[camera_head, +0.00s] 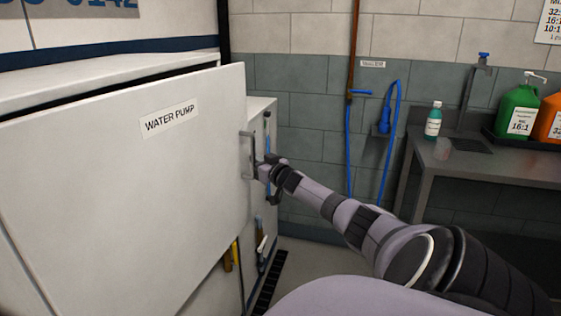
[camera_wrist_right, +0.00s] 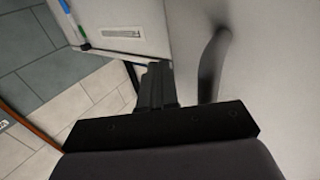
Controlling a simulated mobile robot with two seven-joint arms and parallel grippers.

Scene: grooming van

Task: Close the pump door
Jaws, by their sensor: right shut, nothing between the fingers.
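The pump door (camera_head: 120,205) is a large white panel labelled "WATER PUMP". It stands partly open, its free right edge swung out from the white cabinet (camera_head: 120,66). A grey bar handle (camera_head: 247,152) sits near that edge. My right gripper (camera_head: 260,170) is at the edge, just right of the handle. In the right wrist view, my right gripper's fingers (camera_wrist_right: 155,85) are together and empty. The handle (camera_wrist_right: 212,65) stands beside them, not between them, with the door surface (camera_wrist_right: 265,75) to the right. Whether the fingers touch the door cannot be told. My left gripper is not in view.
A narrow white unit (camera_head: 262,112) with small hanging tools stands behind the door's edge. A blue hose (camera_head: 392,140) hangs on the tiled wall. A grey counter (camera_head: 475,168) at right carries a green jug (camera_head: 518,108), an orange jug (camera_head: 550,120) and a small bottle (camera_head: 433,122).

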